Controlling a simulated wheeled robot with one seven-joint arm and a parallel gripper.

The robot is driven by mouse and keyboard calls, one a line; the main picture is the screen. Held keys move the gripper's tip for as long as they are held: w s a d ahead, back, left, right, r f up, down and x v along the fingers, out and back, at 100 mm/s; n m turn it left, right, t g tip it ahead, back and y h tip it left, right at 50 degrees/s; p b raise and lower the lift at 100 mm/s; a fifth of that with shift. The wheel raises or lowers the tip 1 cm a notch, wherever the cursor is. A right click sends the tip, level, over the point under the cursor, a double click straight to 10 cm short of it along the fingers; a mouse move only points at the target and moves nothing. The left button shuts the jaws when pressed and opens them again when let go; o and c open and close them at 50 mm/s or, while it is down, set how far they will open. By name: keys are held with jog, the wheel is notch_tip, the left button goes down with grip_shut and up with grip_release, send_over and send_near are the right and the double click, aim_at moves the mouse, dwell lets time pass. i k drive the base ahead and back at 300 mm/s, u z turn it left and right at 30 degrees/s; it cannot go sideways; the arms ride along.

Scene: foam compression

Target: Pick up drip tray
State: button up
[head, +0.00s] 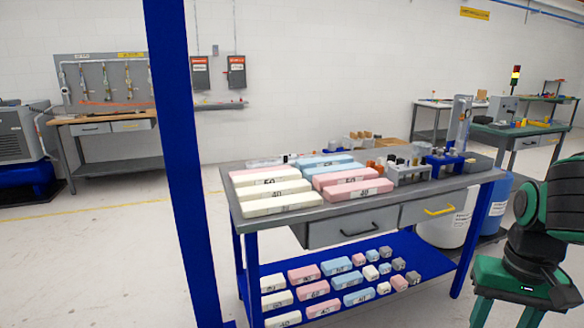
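I cannot make out a drip tray for certain in the head view. A low, pale, flat item (264,163) lies at the back left of the grey workbench, but it is too small to identify. My gripper (505,318) is at the lower right, in front of and to the right of the workbench, pointing down. Its two green fingers stand apart with floor showing between them. The fingertips are cut off by the bottom edge, and I see nothing held.
The grey workbench (365,219) carries foam blocks, a grey rack (408,174) and small bottles. Its blue lower shelf (432,262) holds more foam blocks. A blue post (178,150) stands at the left. White and blue drums (447,226) stand behind the bench's right end. Floor at left is clear.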

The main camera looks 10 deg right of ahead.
aim_at(286, 160)
jog(key=u, duration=1.3)
jog(key=i, duration=5.75)
